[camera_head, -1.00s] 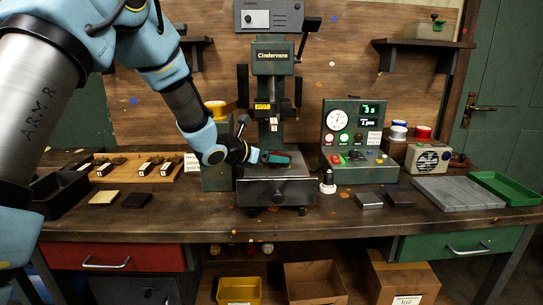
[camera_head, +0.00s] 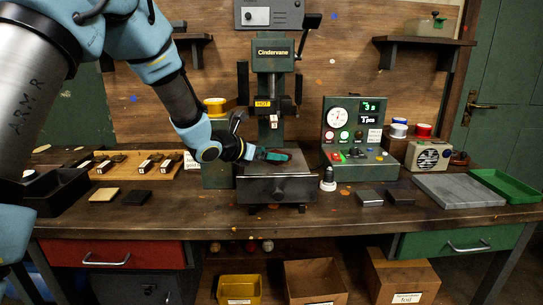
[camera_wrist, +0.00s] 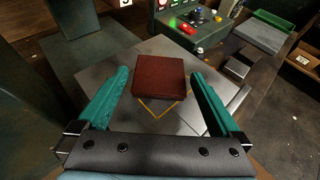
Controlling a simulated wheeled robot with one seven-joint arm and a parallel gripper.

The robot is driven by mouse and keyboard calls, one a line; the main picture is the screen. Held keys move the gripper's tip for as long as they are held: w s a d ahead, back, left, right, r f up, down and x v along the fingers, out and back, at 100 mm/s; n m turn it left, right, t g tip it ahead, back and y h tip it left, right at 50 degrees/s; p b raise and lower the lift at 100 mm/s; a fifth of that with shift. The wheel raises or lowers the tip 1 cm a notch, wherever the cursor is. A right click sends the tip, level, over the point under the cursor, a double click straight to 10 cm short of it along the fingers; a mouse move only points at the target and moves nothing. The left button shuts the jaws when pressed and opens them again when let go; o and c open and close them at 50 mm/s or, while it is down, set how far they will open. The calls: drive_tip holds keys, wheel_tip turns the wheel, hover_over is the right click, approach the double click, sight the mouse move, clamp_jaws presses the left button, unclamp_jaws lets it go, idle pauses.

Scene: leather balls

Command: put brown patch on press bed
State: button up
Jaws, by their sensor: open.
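The brown patch (camera_wrist: 160,78), a reddish-brown square, lies on the grey press bed (camera_wrist: 122,142). It partly covers a yellow square outline on the bed; part of the outline shows on the side towards my gripper. My gripper (camera_wrist: 160,74) is open, with one teal finger on each side of the patch and visible gaps between. In the head view, my gripper (camera_head: 273,155) is low over the press bed (camera_head: 276,190), under the press column. The patch is small and partly hidden by a finger there.
The green press (camera_head: 272,60) stands right behind the bed. A control box (camera_head: 352,138) with a gauge is to the right. A tan patch (camera_head: 104,195) and a black patch (camera_head: 136,197) lie on the bench at left. Dark metal blocks (camera_head: 370,198) are at right.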

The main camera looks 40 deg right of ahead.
drive_tip(key=b+v, duration=0.2)
drive_tip(key=v, duration=0.8)
drive_tip(key=shift+a+r, duration=0.1)
drive_tip(key=shift+a, duration=0.15)
drive_tip(key=shift+a, duration=0.1)
drive_tip(key=a+f+m+y, duration=0.3)
drive_tip(key=a+m, duration=0.3)
drive_tip(key=a, duration=0.9)
drive_tip(key=s+a+f+m+y, duration=0.1)
drive_tip(key=a+f+m+y, duration=0.3)
drive_tip(key=a, duration=1.2)
drive_tip(key=s+a+f+m+y, duration=0.1)
drive_tip(key=a+f+m+y, duration=0.3)
drive_tip(key=a+m, duration=0.6)
drive_tip(key=a+y, duration=0.2)
drive_tip(key=a, duration=0.3)
drive_tip(key=shift+a, duration=0.2)
